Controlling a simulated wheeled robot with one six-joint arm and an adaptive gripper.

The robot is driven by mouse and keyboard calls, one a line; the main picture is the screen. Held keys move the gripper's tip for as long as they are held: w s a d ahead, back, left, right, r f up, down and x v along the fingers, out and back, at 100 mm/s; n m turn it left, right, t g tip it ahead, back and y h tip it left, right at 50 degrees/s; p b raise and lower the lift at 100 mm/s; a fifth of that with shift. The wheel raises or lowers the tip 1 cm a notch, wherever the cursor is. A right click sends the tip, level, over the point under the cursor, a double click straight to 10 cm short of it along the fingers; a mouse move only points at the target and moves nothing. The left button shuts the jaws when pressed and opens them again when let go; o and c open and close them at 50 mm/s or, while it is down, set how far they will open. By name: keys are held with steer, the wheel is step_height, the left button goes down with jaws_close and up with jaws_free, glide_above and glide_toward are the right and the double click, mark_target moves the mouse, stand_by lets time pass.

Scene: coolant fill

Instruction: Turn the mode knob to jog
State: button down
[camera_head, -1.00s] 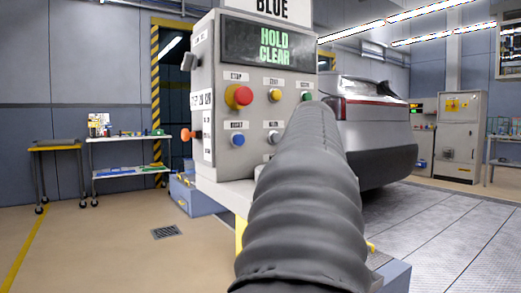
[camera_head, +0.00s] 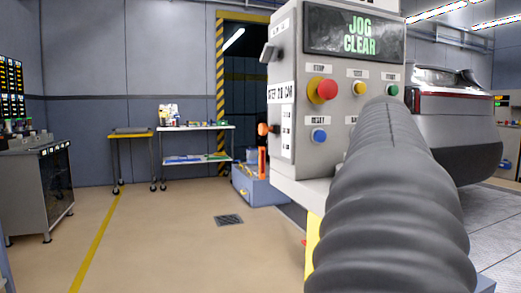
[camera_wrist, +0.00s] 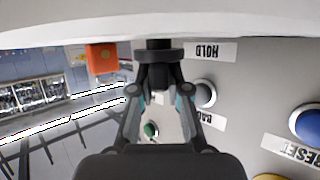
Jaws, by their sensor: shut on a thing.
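The control box (camera_head: 335,90) stands at the centre right in the head view, and its display (camera_head: 352,33) reads JOG CLEAR. My arm covers the lower right of its face and hides the mode knob there. In the wrist view, upside down, the dark mode knob (camera_wrist: 157,54) stands beside the HOLD label (camera_wrist: 210,51). My gripper (camera_wrist: 158,92) is shut on the knob, its two fingers close in on either side. The knob's pointer cannot be made out.
Near the knob are a pale button (camera_wrist: 204,94), a blue button (camera_wrist: 308,123) and a green button (camera_wrist: 150,130). The red stop button (camera_head: 322,90) sits upper left on the face. A car (camera_head: 455,120) stands at right.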

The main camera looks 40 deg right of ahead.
steer(key=c, duration=1.1)
jaws_free()
steer(key=shift+c, duration=0.2)
steer(key=shift+a, duration=0.15)
steer(key=v, duration=1.1)
steer(key=shift+s+a+r, duration=0.2)
steer(key=shift+s+a, duration=0.05)
steer(key=shift+a, duration=0.05)
